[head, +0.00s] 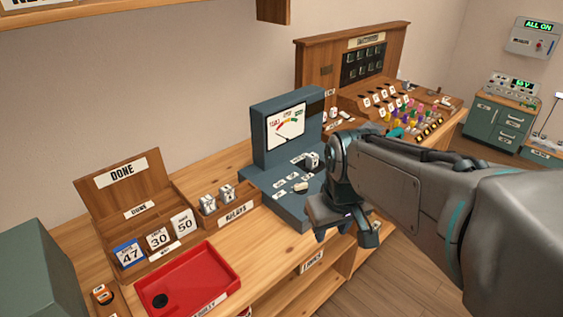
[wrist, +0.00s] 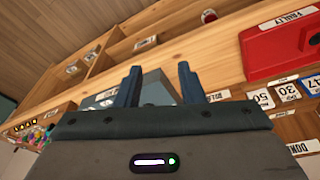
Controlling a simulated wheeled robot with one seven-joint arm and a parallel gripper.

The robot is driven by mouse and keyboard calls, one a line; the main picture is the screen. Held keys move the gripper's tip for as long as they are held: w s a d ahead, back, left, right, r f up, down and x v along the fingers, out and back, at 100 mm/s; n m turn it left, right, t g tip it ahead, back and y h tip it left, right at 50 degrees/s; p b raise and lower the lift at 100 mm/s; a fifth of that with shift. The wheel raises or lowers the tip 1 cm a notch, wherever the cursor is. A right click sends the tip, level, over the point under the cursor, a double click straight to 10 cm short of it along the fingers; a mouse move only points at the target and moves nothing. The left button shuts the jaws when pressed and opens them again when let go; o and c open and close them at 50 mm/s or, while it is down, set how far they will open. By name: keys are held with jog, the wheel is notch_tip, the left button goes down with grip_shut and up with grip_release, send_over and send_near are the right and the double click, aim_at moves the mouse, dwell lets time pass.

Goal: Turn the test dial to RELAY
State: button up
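The blue-grey test set (head: 259,136) stands on the wooden bench, with an upright meter and a lower sloped front panel. A pale knob (head: 299,186), which looks like the test dial, sits on that panel among small white labels. The labels and the pointer direction are too small to read. A small grey block (head: 311,160) stands higher on the panel. My gripper (head: 346,232) is to the right of the panel's front edge, apart from the knob. In the wrist view my gripper (wrist: 160,84) has its fingers spread, with part of the test set (wrist: 102,100) beyond them.
A red tray (head: 235,282), a wooden DONE box (head: 120,172) with numbered cards, and a RELAYS box (head: 236,210) stand left of the test set. A wooden switchboard (head: 400,45) with coloured plugs stands behind my arm. The bench front edge is below my gripper.

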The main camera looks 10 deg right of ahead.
jog(key=w+r+n+g+p, duration=0.15)
jog(key=w+n, duration=0.25)
jog(key=w, duration=0.4)
jog(key=w+r+n+p, duration=0.1)
jog(key=w+r+n, duration=0.1)
jog(key=w+n, duration=0.5)
jog(key=n+p, duration=0.2)
jog(key=n, duration=0.5)
send_near(301, 184)
jog(key=shift+g, duration=0.45)
jog(key=f, duration=0.3)
jog(key=f+p, duration=0.1)
jog(key=f, duration=0.1)
jog(key=w+f, duration=0.1)
jog(key=f, duration=0.2)
jog(key=shift+f, duration=0.3)
grip_shut()
